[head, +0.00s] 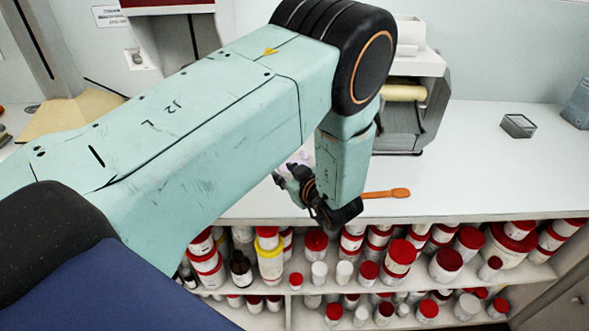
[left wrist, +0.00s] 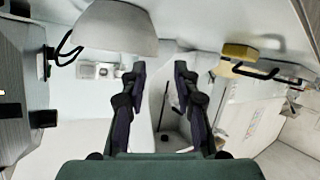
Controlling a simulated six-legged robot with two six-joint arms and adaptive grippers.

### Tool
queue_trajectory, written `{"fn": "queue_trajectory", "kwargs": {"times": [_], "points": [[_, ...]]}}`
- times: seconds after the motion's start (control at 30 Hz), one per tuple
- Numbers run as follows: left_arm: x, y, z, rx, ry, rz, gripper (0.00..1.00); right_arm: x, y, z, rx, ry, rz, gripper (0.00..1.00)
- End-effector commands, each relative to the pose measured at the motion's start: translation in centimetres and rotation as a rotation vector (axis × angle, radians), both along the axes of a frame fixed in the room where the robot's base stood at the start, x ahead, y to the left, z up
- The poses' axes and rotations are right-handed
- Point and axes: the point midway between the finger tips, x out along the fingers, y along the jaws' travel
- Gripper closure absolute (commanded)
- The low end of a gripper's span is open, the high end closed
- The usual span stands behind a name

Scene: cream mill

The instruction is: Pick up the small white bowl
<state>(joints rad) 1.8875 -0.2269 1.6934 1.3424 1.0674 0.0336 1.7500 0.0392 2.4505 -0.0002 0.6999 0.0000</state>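My left gripper (head: 293,182) hangs low over the front part of the white counter in the head view, partly behind my own arm. In the left wrist view its two dark fingers (left wrist: 160,70) are apart with nothing between them. A pale, smooth, dome-shaped thing (left wrist: 115,28) at the top left of that view looks like the white bowl. Its wide edge is close to the left-hand fingertip; I cannot tell if they touch. In the head view no bowl is clearly seen; my arm hides part of the counter. My right gripper is not in view.
An orange-handled tool (head: 388,193) lies on the counter (head: 460,170) right of the gripper. A grey machine (head: 425,110) stands behind. A small grey box (head: 518,125) is at the right. Shelves of red-lidded jars (head: 400,255) are below the edge. The right counter is mostly clear.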

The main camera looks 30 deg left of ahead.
Motion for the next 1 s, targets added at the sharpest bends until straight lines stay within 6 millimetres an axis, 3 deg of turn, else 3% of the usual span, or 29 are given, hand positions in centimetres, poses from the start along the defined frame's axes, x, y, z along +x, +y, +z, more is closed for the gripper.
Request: {"fn": "queue_trajectory", "kwargs": {"times": [0.3,0.67,1.0], "points": [[2.0,3.4,-1.7,0.000,0.000,0.002,0.70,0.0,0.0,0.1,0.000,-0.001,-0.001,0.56],[2.6,3.8,-1.9,0.001,0.000,-0.002,0.70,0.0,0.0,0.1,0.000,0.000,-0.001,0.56],[2.5,3.7,-1.9,0.001,0.000,-0.002,0.99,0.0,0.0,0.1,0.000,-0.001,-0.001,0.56]]}}
